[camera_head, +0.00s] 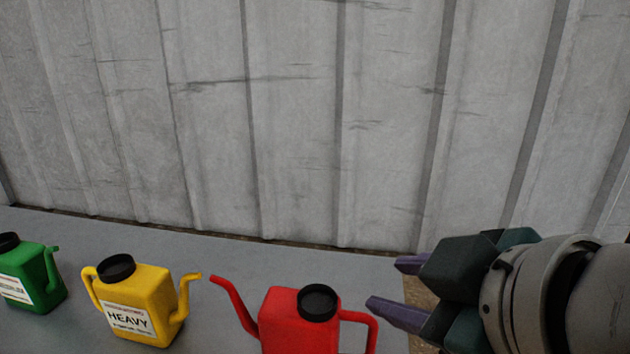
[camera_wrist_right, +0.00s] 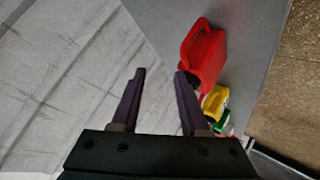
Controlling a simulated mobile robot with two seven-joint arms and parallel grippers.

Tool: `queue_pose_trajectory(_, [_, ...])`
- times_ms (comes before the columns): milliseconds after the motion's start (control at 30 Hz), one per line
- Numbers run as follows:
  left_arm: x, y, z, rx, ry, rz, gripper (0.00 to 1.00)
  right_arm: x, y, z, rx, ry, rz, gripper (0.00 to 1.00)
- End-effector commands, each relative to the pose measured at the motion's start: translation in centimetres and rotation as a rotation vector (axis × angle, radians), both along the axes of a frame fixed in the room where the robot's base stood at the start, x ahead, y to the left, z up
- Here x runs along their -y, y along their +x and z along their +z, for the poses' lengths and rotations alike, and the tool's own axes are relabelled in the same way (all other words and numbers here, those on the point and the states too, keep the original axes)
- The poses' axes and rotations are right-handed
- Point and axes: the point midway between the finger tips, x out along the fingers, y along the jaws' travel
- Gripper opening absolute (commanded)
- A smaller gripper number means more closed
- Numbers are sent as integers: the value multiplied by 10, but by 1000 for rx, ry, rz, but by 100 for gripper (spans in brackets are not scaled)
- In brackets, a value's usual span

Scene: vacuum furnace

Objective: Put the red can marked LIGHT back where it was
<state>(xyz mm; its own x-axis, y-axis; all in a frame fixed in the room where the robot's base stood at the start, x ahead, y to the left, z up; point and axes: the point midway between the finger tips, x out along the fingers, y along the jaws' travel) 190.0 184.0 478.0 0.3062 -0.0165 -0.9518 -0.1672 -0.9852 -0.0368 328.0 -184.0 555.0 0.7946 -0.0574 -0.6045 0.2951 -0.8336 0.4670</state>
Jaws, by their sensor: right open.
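A red can (camera_head: 290,318) with a black cap stands upright on the grey table at the bottom middle of the head view. Its spout points left and its handle is on the right. Its label is out of view, so I cannot read LIGHT on it. My right gripper (camera_head: 388,289) is open and empty just right of the can's handle, apart from it. In the right wrist view the open fingers (camera_wrist_right: 160,88) show with the red can (camera_wrist_right: 204,55) beyond the right finger, not between them. My left gripper is not in view.
A yellow can (camera_head: 140,305) marked HEAVY and a green can (camera_head: 30,275) stand left of the red can on the grey table (camera_head: 225,258). A grey panelled wall (camera_head: 290,130) rises behind. The table's right edge is near my right gripper.

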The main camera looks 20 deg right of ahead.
Motion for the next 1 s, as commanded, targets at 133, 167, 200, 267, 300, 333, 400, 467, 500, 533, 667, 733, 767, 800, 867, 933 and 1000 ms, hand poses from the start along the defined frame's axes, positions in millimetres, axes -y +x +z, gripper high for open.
queue_pose_trajectory(133, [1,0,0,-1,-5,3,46,3,-88,-59,-390,219,-201,45])
queue_pose_trajectory(167, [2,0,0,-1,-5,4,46,2,-101,-65,-444,244,-227,45])
queue_pose_trajectory(200, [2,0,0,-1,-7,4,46,1,-115,-70,-500,270,-256,45])
queue_pose_trajectory(267, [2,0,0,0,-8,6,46,0,-130,-74,-557,294,-285,45])
queue_pose_trajectory(300, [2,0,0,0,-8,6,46,-1,-135,-76,-580,303,-295,45])
queue_pose_trajectory(333, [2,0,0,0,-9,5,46,-1,-138,-76,-590,307,-301,45])
queue_pose_trajectory(400, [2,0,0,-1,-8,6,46,-1,-140,-77,-598,310,-305,45])
queue_pose_trajectory(467, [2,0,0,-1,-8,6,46,-1,-139,-77,-597,309,-304,45])
queue_pose_trajectory(500, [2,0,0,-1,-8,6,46,-1,-139,-77,-595,308,-303,45])
queue_pose_trajectory(533, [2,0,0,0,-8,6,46,-1,-139,-77,-596,307,-303,45])
queue_pose_trajectory(667, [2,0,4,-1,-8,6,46,-1,-139,-73,-595,307,-302,45])
queue_pose_trajectory(733, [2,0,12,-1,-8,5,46,-1,-139,-64,-594,306,-300,45])
queue_pose_trajectory(767, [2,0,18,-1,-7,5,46,-1,-139,-59,-593,306,-301,45])
queue_pose_trajectory(800, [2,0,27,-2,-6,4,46,-1,-139,-50,-593,306,-301,45])
queue_pose_trajectory(867, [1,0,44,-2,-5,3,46,-1,-139,-33,-593,305,-300,45])
queue_pose_trajectory(933, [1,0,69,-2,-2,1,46,-1,-139,-8,-593,305,-300,45])
queue_pose_trajectory(1000, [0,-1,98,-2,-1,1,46,-1,-138,21,-593,305,-300,45])
